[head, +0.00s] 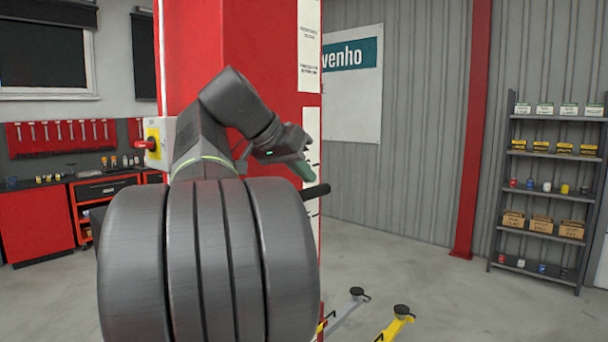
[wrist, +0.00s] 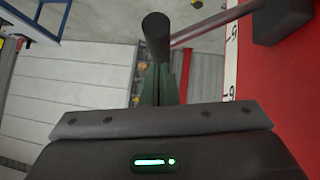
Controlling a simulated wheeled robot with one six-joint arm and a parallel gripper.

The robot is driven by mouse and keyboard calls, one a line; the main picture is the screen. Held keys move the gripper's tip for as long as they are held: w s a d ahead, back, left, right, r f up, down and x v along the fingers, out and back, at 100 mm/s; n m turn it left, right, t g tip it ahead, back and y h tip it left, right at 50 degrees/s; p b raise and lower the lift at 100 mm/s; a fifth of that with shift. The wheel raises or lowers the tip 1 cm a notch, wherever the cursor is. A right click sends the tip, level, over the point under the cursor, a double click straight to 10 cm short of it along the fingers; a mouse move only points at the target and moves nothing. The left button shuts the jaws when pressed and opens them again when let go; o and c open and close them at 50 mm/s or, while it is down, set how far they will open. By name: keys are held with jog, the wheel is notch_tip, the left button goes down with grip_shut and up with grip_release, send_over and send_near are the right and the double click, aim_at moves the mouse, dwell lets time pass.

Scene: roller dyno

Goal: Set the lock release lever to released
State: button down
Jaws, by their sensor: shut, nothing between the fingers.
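The lock release lever shows in the head view as a black grip (head: 316,191) sticking out to the right in front of the red column. In the wrist view its dark round-ended grip (wrist: 157,37) joins a grey metal rod that runs to a dark block (wrist: 283,20) on the red surface. My gripper (head: 303,172) is just above the grip in the head view. Its green fingers (wrist: 158,88) are closed together and empty, with their tips close to the grip. I cannot tell whether they touch it. My arm hides the lever's base in the head view.
The red column (head: 260,50) stands behind my arm. A grey box with a red and yellow switch (head: 150,144) is on its left. Yellow lift-arm parts (head: 398,322) lie low at right.

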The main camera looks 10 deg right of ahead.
jog(key=shift+f, duration=0.35)
jog(key=shift+s+d+f+t+b, duration=0.25)
jog(key=shift+s+f+t+b, duration=0.15)
jog(key=shift+b, duration=0.6)
jog(key=s+d+f+m+t+y+b, duration=0.1)
jog(key=f+m+t+y+b, duration=0.1)
jog(key=f+b, duration=0.4)
jog(key=s+d+f+m+t+y+b, duration=0.1)
jog(key=f+t+b, duration=0.3)
jog(key=b, duration=0.6)
notch_tip(320, 180, down, 2)
jog(key=shift+s+d+f+m+y+b, duration=0.1)
jog(key=shift+s+d+m+y+b, duration=0.25)
jog(key=shift+s+m+y, duration=0.4)
jog(key=shift+w+f, duration=0.1)
